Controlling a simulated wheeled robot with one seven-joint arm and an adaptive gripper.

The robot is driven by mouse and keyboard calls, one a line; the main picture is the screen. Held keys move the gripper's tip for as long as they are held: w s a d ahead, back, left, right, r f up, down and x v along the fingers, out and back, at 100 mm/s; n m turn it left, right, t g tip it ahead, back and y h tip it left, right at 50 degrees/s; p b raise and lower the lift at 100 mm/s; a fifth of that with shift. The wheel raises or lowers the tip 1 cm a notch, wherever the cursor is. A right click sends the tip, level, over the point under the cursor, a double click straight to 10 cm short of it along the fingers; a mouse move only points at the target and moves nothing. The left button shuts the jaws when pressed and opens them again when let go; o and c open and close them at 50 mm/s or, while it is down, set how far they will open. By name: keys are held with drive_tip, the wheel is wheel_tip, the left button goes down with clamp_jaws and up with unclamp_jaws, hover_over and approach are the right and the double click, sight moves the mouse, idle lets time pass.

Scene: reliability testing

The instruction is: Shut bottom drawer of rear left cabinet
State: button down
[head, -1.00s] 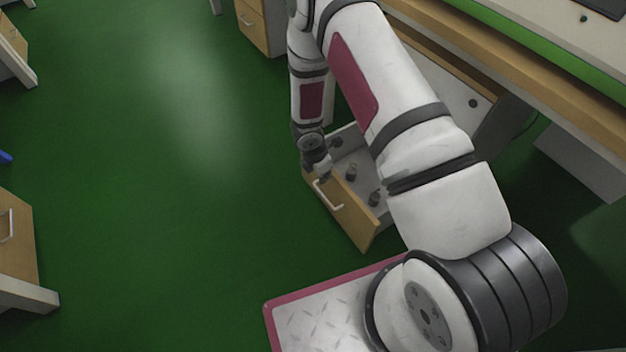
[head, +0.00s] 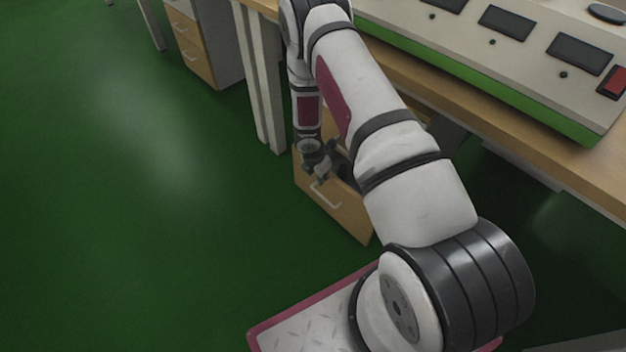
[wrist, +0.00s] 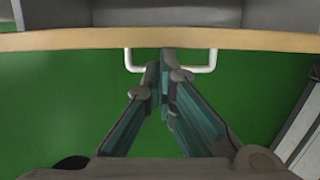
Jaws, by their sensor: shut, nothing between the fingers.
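The bottom drawer has a wooden front (head: 343,212) with a white bar handle (head: 325,193). It stands out from its cabinet under the desk, and my arm hides much of its inside. My gripper (head: 318,174) is at the top of this front, by the handle. In the wrist view, the drawer's top edge (wrist: 60,40) runs across the picture, with the grey inside beyond it. The handle (wrist: 212,62) shows below the edge. My shut, empty fingers (wrist: 165,65) overlap the handle's middle in the picture; contact cannot be told.
A desk (head: 440,90) with a green-edged control panel (head: 480,85) stands at the right above the drawer. Its white legs (head: 262,90) stand behind the arm. Another drawer cabinet (head: 190,45) is at the back. The green floor (head: 130,220) at left is clear.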

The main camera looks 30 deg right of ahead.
drive_tip(key=shift+w+d+p, duration=0.15)
drive_tip(key=shift+w+d, duration=0.05)
drive_tip(key=shift+d, duration=0.6)
drive_tip(key=shift+w+d+p, duration=0.15)
drive_tip(key=shift+w+d, duration=0.1)
drive_tip(key=shift+d, duration=0.55)
drive_tip(key=shift+w+d+p, duration=0.15)
drive_tip(key=shift+w+d, duration=0.05)
drive_tip(key=shift+d, duration=0.6)
